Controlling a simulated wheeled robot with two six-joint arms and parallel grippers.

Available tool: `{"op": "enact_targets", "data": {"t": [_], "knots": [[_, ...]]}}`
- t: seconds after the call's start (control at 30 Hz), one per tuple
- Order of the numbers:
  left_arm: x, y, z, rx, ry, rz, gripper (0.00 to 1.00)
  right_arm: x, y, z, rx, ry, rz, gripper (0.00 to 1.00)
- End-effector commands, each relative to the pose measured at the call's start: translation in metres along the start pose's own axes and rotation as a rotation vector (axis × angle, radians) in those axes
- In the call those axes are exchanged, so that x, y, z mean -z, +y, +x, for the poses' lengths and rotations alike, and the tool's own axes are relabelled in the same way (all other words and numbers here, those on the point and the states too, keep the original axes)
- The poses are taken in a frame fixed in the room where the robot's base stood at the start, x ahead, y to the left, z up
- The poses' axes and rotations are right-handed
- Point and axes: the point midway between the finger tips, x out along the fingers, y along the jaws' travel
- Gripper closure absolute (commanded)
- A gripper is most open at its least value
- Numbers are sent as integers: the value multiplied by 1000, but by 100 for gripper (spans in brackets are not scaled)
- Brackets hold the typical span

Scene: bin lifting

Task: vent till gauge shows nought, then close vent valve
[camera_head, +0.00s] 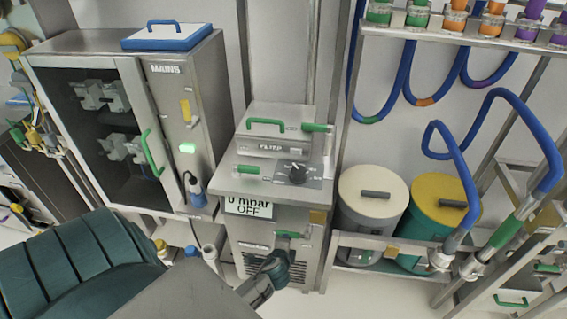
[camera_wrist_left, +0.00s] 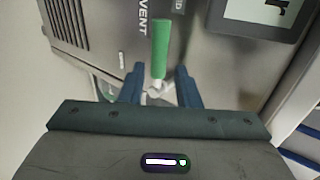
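The vent valve's green lever (camera_head: 290,235) lies roughly horizontal on the front of the grey pump cabinet (camera_head: 262,250). In the left wrist view the green lever (camera_wrist_left: 160,48) runs alongside the VENT lettering. The gauge display (camera_head: 248,207) above it reads "0 mbar OFF"; part of a dark-framed display (camera_wrist_left: 268,14) shows in the wrist view. My left gripper (camera_head: 276,266) is just in front of and below the lever. Its blue fingertips (camera_wrist_left: 160,78) are apart, one on each side of the lever's pivot end, with gaps visible. My right gripper is out of view.
The cabinet top carries a knob (camera_head: 298,173) and further green handles (camera_head: 317,128). The MAINS cabinet (camera_head: 185,110) stands left. Lidded drums (camera_head: 372,195) and a rack with blue hoses (camera_head: 525,110) stand right. Floor cables (camera_head: 210,255) hang near my left arm.

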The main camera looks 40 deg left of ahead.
Motion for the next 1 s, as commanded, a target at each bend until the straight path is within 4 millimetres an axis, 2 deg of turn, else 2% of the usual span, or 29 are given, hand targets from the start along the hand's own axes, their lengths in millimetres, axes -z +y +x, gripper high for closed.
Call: {"op": "enact_targets", "data": {"t": [0.1,0.23,0.83,0.93,0.97,1.0], "knots": [[0,1,-14,0,1,1,71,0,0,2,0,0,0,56],[0,0,-20,1,0,0,71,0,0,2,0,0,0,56],[0,2,-20,-3,0,-1,71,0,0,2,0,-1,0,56],[-2,21,-16,-38,4,-21,71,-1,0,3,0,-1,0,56],[-3,32,-14,-57,7,-34,71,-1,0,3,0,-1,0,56],[-5,51,-10,-92,9,-58,71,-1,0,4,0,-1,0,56]]}}
